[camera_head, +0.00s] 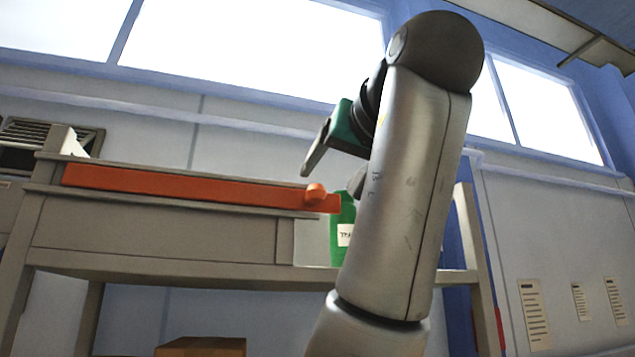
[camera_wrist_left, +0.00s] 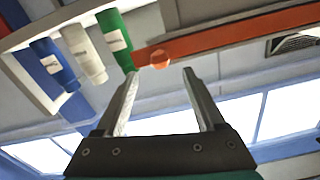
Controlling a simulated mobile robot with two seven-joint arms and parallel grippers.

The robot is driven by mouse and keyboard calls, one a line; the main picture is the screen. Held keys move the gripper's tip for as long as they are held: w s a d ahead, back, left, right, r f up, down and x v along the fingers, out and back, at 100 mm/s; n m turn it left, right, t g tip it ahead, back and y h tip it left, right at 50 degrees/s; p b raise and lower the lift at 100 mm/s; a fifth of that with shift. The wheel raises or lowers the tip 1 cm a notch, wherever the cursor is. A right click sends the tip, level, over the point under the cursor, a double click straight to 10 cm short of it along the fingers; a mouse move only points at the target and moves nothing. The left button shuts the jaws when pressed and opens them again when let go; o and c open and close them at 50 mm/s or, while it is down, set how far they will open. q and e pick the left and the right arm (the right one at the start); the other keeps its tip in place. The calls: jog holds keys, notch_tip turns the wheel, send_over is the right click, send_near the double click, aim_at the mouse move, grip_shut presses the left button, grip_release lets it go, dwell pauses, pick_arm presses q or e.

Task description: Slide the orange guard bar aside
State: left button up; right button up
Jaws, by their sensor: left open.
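The orange guard bar (camera_head: 190,187) lies along the front of a grey shelf unit, with a round orange knob (camera_head: 315,194) near its right end. In the left wrist view the bar (camera_wrist_left: 235,35) runs from the middle to the upper right, and its knob (camera_wrist_left: 160,59) shows just beyond the fingertips. My left gripper (camera_head: 332,178) is open, close to the knob end of the bar, with a gap between its fingers. The arm hides part of it in the head view. In the left wrist view both fingers (camera_wrist_left: 160,73) are empty. My right gripper is not in view.
A green bottle (camera_head: 342,228) stands right of the bar's end, partly behind my arm. The left wrist view also shows a white bottle (camera_wrist_left: 83,52) and a blue bottle (camera_wrist_left: 53,64) beside it. A brown box (camera_head: 200,346) sits below the shelf unit.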

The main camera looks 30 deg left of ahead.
aim_at(319, 189)
pick_arm(q)
jog(key=p+x, duration=0.2)
jog(key=x, duration=0.6)
jog(key=shift+w+p, duration=0.1)
jog(key=shift+p, duration=0.25)
grip_shut()
jog(key=shift+a, duration=0.1)
dwell(0.9)
